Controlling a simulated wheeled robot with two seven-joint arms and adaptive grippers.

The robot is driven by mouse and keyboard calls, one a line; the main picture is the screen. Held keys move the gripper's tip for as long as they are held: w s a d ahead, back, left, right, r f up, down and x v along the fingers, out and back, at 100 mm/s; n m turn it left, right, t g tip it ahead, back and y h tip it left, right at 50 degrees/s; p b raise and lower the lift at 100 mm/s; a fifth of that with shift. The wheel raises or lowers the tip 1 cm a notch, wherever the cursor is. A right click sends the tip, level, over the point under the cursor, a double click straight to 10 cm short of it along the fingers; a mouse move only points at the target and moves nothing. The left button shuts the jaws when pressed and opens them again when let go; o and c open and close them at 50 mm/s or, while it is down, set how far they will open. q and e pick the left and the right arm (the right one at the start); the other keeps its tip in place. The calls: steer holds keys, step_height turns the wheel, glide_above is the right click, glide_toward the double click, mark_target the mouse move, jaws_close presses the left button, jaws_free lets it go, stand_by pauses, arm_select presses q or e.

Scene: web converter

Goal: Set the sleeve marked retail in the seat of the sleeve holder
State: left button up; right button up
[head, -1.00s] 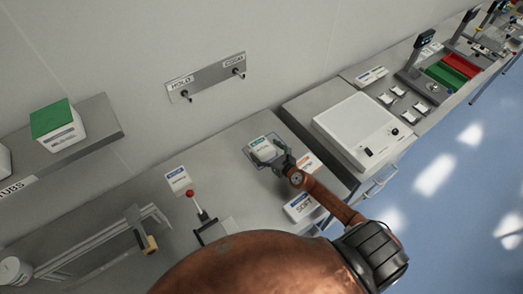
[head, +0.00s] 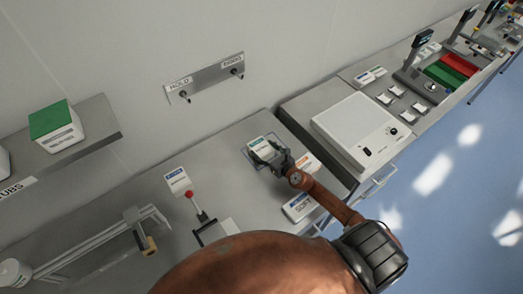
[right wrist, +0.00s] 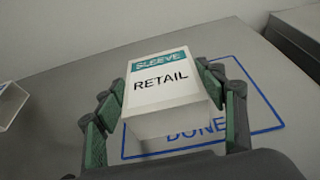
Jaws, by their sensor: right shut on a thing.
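The sleeve marked RETAIL (right wrist: 162,88) is a white block with a teal band reading SLEEVE. It sits between the fingers of my right gripper (right wrist: 166,108), which is shut on it. In the head view the sleeve (head: 261,146) is on or just above a blue outlined area marked DONE (right wrist: 262,100) on the grey bench; I cannot tell if it touches the bench. My right gripper (head: 270,156) reaches it from the lower right. I cannot pick out the sleeve holder and its seat with certainty. My left gripper is not in view.
White labelled blocks lie beside my right arm, one with an orange band (head: 308,161) and one nearer (head: 299,207). A red-knobbed lever (head: 190,195) and a white sign (head: 178,180) stand to the left.

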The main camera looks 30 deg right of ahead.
mark_target(263, 150)
step_height(263, 150, up, 10)
steer(key=p, duration=1)
